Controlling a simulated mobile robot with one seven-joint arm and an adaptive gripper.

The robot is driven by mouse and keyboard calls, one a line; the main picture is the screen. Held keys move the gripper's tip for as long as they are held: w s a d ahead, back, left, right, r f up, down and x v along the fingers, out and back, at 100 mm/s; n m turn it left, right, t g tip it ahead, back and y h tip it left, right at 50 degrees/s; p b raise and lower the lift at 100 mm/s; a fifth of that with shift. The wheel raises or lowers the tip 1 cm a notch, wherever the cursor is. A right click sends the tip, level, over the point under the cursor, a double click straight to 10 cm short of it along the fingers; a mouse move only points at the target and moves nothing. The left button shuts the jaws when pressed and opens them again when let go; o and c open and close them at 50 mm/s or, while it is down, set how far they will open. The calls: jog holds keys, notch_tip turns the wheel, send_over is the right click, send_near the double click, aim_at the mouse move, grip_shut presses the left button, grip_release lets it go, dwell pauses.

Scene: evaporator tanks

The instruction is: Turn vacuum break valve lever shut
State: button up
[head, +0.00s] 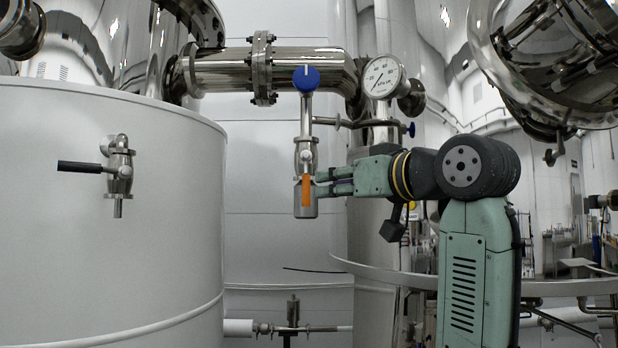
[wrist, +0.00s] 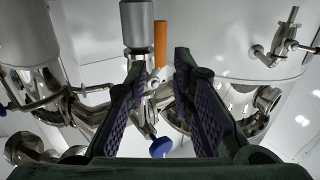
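A steel valve (head: 306,155) stands on a vertical pipe below a blue knob (head: 306,79). Its orange lever (head: 306,190) points straight down in the head view, in line with the valve and over a grey cylindrical end piece (head: 299,212). In the wrist view, where the scene appears upside down, the orange lever (wrist: 160,43) stands upright. My gripper (head: 321,182) comes from the right, level with the lever. In the wrist view my gripper (wrist: 160,62) is open, with the lever's pivot end between the fingertips. No finger contact with the lever is clear.
A pressure gauge (head: 382,77) and a small side pipe (head: 355,124) sit above my arm. A large white tank (head: 100,250) on the left carries another valve (head: 120,170) with a black lever (head: 79,167) pointing left. A curved rail (head: 380,270) runs below my gripper.

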aim_at(309, 187)
jog(key=p+x, duration=0.3)
jog(key=x, duration=0.6)
jog(key=shift+c, duration=0.2)
grip_shut()
dwell(0.3)
